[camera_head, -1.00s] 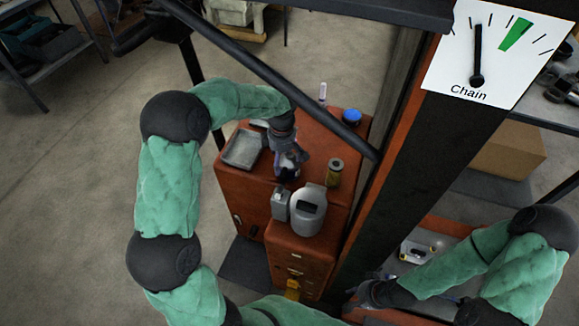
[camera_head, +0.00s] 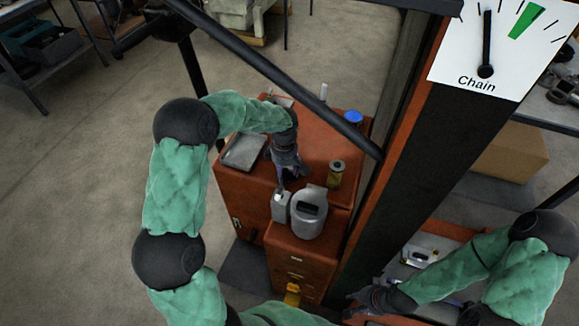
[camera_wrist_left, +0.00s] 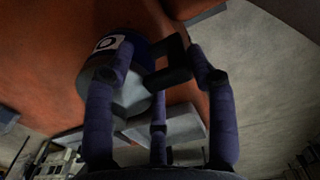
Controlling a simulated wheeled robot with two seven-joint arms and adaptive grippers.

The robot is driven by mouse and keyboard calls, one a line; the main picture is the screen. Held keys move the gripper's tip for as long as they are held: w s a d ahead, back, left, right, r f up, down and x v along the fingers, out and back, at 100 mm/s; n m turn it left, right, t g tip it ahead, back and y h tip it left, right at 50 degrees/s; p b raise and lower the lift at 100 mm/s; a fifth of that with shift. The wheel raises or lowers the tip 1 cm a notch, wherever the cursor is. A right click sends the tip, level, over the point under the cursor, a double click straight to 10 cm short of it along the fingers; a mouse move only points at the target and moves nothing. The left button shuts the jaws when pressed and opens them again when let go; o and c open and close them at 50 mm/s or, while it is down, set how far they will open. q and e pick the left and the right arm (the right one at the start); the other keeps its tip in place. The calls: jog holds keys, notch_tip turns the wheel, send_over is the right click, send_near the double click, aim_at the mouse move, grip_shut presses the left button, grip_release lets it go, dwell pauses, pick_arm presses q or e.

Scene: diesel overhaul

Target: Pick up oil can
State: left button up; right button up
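A grey jug (camera_head: 309,213) with a dark opening at its handle, which looks like the oil can, stands upright on the red cabinet's front part. A smaller grey canister (camera_head: 281,207) stands beside it on the left. My left gripper (camera_head: 290,178) is just behind the two, pointing down. In the left wrist view its fingers (camera_wrist_left: 163,72) are spread, with a grey container (camera_wrist_left: 120,92) with a blue-and-white label and a dark handle beyond them. I cannot tell whether they touch it. My right gripper (camera_head: 362,300) is low at the right; its fingers are unclear.
The red cabinet (camera_head: 315,140) also carries a metal tray (camera_head: 243,151), an olive cylinder (camera_head: 336,175) and a blue-topped item (camera_head: 353,118). A dark bar (camera_head: 285,83) crosses above it. An orange-and-black post (camera_head: 400,165) stands at the right with a Chain gauge (camera_head: 500,45).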

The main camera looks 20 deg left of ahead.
pick_arm(q)
grip_shut()
